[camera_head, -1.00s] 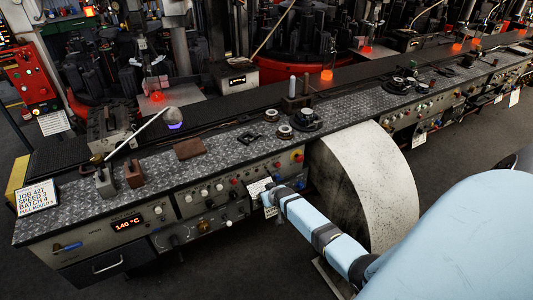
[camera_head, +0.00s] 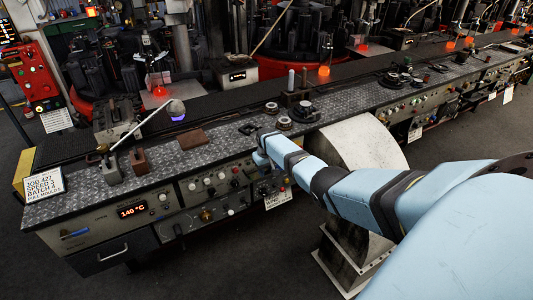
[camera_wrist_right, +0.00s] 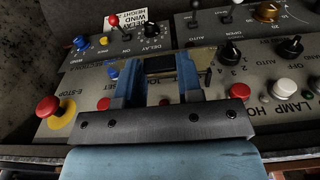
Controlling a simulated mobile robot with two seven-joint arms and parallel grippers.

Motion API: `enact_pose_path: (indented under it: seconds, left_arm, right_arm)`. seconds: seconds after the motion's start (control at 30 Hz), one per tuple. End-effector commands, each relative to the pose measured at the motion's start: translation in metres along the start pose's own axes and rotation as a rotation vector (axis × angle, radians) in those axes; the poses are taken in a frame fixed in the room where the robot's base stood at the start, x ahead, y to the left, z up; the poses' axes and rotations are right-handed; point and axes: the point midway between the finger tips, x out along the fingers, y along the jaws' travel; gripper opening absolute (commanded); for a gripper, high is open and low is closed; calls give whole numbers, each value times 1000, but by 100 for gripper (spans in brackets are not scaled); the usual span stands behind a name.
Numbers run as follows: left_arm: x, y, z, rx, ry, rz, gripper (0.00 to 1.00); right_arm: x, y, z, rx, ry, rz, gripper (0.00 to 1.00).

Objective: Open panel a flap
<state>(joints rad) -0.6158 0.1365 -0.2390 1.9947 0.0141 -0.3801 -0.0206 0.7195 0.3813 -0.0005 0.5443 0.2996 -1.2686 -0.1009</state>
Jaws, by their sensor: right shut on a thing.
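The control panel (camera_head: 215,196) is on the front of the long bench, and its knobs and buttons show close up in the wrist view (camera_wrist_right: 285,75). My right gripper (camera_wrist_right: 158,68) is at the panel, its two fingers shut on a small dark piece (camera_wrist_right: 159,64) between the tips. I cannot clearly tell the flap's outline or how far it stands open; the fingers hide part of it. In the head view my right arm (camera_head: 290,155) reaches to the bench front and hides the fingertips. My left gripper is not in view.
A red E-stop button (camera_wrist_right: 48,107) sits left of the fingers, and a red-topped lever (camera_wrist_right: 113,21) is beyond. A white paper tag (camera_head: 278,200) hangs below my arm. A pale curved guard (camera_head: 355,145) stands close on the right. Open floor lies in front of the bench.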

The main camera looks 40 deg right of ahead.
Motion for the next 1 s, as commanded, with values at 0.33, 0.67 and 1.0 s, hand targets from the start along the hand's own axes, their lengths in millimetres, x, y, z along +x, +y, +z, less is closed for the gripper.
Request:
enact_pose_path:
  seconds: [0.33,0.67,1.0]
  left_arm:
    - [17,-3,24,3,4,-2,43]
    - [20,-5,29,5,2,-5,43]
    - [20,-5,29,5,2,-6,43]
  right_arm:
    - [-7,0,-6,1,-165,0,0]
    - [-10,0,-7,0,-206,2,0]
    - [-10,0,-7,0,-206,2,43]
